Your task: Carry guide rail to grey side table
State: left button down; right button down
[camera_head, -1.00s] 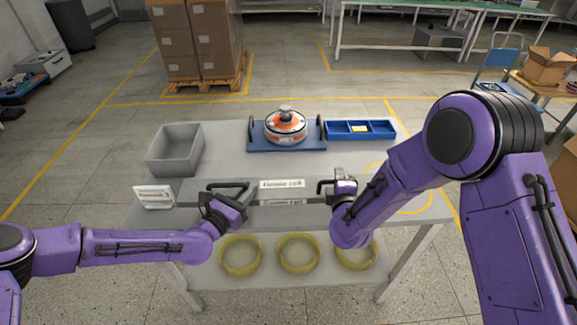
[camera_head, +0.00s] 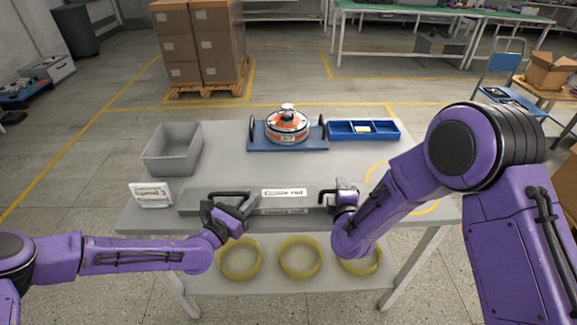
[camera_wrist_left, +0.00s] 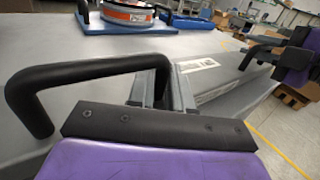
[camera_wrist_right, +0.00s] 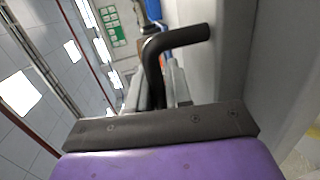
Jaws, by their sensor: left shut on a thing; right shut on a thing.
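The guide rail (camera_head: 283,192) is a long grey bar with a white label and a black handle near each end. It spans the front of the grey table (camera_head: 225,150); I cannot tell whether it touches the top. My left gripper (camera_head: 240,208) is shut on the left handle, which shows large in the left wrist view (camera_wrist_left: 95,70). My right gripper (camera_head: 336,195) is shut on the right handle, seen in the right wrist view (camera_wrist_right: 155,65). The gripped parts are partly hidden by the jaws. I cannot tell whether this table is the grey side table.
A grey bin (camera_head: 172,150), a small white sign (camera_head: 150,195), a blue fixture with an orange-white hub motor (camera_head: 287,127) and a blue divided tray (camera_head: 364,130) stand on the table. Yellow rings (camera_head: 300,257) lie on its lower shelf. Stacked cartons (camera_head: 200,45) stand on the floor behind.

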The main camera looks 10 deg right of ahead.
pick_arm(q)
jog(key=c, duration=1)
grip_release()
jog(key=shift+s+d+p, duration=0.1)
jog(key=shift+d+p, duration=0.05)
jog(key=shift+p, duration=0.15)
jog(key=shift+c, duration=0.2)
pick_arm(e)
jog(key=c, duration=1)
grip_release()
jog(key=shift+a, duration=0.15)
jog(key=shift+c, duration=0.2)
pick_arm(q)
jog(key=shift+r, duration=0.1)
pick_arm(e)
jog(key=shift+s, duration=0.1)
pick_arm(q)
jog(key=shift+s+a, duration=0.1)
jog(key=shift+a, duration=0.1)
pick_arm(e)
jog(key=shift+s+r, duration=0.1)
jog(key=shift+s, duration=0.05)
pick_arm(q)
jog(key=v, duration=1.1)
jog(key=shift+s+a, duration=0.25)
jog(key=shift+s, duration=0.05)
pick_arm(e)
jog(key=v, duration=1.1)
jog(key=shift+s, duration=0.3)
